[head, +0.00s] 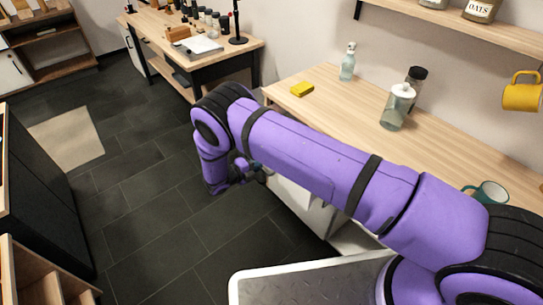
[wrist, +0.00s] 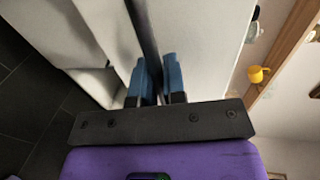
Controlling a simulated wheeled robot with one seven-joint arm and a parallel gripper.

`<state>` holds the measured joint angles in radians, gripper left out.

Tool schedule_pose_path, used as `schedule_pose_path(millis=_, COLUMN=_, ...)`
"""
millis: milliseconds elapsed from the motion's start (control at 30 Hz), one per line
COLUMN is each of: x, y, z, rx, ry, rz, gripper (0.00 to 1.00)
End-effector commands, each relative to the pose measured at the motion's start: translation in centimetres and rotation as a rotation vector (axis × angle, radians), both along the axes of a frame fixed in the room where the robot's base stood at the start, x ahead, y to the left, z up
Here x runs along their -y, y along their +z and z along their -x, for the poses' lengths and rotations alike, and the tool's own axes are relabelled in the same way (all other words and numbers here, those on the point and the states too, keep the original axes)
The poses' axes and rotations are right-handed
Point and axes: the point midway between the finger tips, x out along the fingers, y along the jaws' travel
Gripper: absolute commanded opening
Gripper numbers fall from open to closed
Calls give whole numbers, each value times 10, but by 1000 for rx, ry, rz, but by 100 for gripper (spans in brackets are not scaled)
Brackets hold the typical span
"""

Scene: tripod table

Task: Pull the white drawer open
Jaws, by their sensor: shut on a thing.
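The white drawer (head: 293,194) shows in the head view under the wooden counter, partly hidden behind my purple arm. In the wrist view its pale front (wrist: 200,40) fills the upper middle. A long dark bar handle (wrist: 143,30) runs down from the top edge of that view to between my fingers. My gripper (wrist: 160,82) has blue finger pads on either side of the bar and is shut on it. In the head view my gripper (head: 250,170) is beside the cabinet front, small and partly hidden by my wrist. How far the drawer stands open I cannot tell.
Dark tiled floor (head: 160,225) left of the cabinet is clear. A black-sided cabinet (head: 40,200) stands far left.

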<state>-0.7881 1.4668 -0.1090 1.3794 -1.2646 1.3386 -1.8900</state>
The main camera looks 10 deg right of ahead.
Motion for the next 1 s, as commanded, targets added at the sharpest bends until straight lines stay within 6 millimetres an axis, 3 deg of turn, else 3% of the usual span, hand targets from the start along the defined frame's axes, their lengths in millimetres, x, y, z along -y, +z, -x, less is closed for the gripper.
schedule_pose_path(millis=100, x=-19, y=-1, z=11, rx=-2, ry=2, rz=-1, gripper=0)
schedule_pose_path(millis=300, x=-37, y=-1, z=23, rx=-1, ry=1, rz=-2, gripper=0)
schedule_pose_path(millis=833, x=-45, y=0, z=28, rx=0, ry=1, rz=-1, gripper=0)
schedule_pose_path(millis=900, x=-45, y=0, z=28, rx=0, ry=1, rz=-1, gripper=23)
schedule_pose_path(millis=967, x=-45, y=0, z=28, rx=0, ry=1, rz=-1, gripper=36)
schedule_pose_path(millis=1000, x=-45, y=0, z=28, rx=0, ry=1, rz=-1, gripper=36)
